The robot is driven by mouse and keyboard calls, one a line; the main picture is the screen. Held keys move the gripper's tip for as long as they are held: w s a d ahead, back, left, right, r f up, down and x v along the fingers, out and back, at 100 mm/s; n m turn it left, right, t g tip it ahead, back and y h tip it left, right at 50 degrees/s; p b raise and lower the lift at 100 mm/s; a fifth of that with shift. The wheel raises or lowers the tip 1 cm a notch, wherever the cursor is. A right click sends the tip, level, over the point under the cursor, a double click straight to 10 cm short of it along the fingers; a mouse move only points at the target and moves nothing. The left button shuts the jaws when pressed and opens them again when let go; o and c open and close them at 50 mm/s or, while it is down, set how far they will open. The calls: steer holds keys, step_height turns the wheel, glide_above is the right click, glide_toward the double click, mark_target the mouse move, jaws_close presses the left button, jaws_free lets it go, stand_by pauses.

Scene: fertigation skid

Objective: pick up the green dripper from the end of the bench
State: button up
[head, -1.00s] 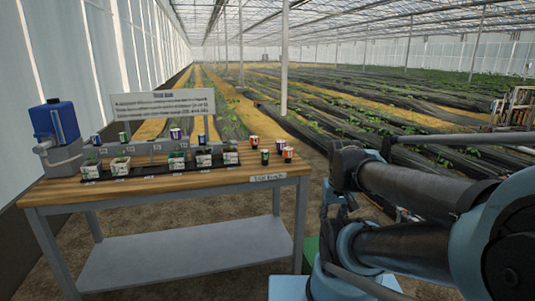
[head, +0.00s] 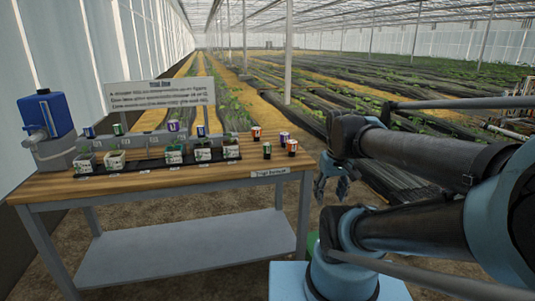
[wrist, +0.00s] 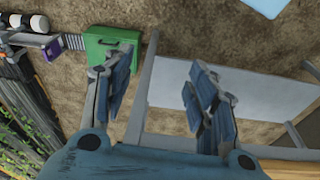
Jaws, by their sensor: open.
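A small dark cylinder with green on it, which looks like the green dripper (head: 267,151), stands upright near the right end of the wooden bench (head: 210,181). Beside it stand a red-and-white cylinder (head: 256,132), a purple-and-white one (head: 284,138) and an orange-red one (head: 292,147). My gripper (head: 340,183) hangs off the bench's right end, apart from the drippers. In the wrist view my gripper (wrist: 162,72) is open and empty, pointing down past the bench frame. No dripper shows in the wrist view.
A black tray strip (head: 125,168) with several white pots, a grey rack (head: 150,140), a sign (head: 155,93) and a blue-topped device (head: 45,115) fill the bench's left and middle. A green box (wrist: 110,50) sits on the floor. The bench's front right edge carries a label (head: 270,173).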

steer(key=w+a+r+n, duration=0.35)
steer(key=w+r, duration=0.25)
steer(key=r, duration=0.2)
step_height(320, 180, up, 12)
steer(key=n+g, duration=0.2)
steer(key=n, duration=1.4)
glide_above(267, 144)
steer(key=shift+m, duration=0.25)
step_height(267, 144, down, 17)
steer(key=shift+w+r, duration=0.1)
steer(key=shift+r, duration=0.1)
steer(key=shift+c, duration=0.4)
steer(key=c, duration=0.9)
